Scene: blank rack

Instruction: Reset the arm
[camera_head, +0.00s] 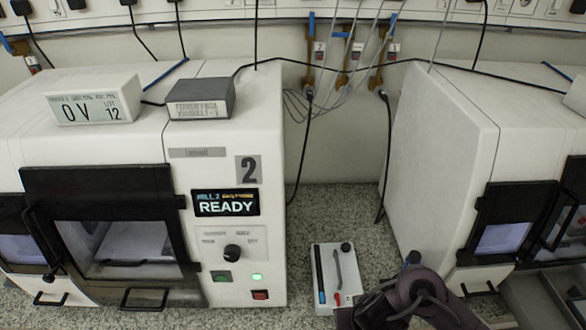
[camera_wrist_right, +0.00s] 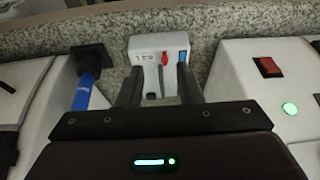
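My right arm shows at the bottom of the head view, right of a small white tray (camera_head: 322,262); I cannot make out its fingertips there. In the right wrist view my right gripper (camera_wrist_right: 160,88) has its two dark fingers apart with nothing held between them. The white tray (camera_wrist_right: 145,45) shows beyond the fingers, with a red-tipped tool and a blue item on it. I cannot tell how far the fingers are from it. My left gripper is in neither view.
A white machine (camera_head: 225,100) marked 2, its display reading READY, stands left of the tray. Another white machine (camera_head: 440,150) stands right, close to my right arm. Black cables (camera_head: 388,150) hang in the gap between them.

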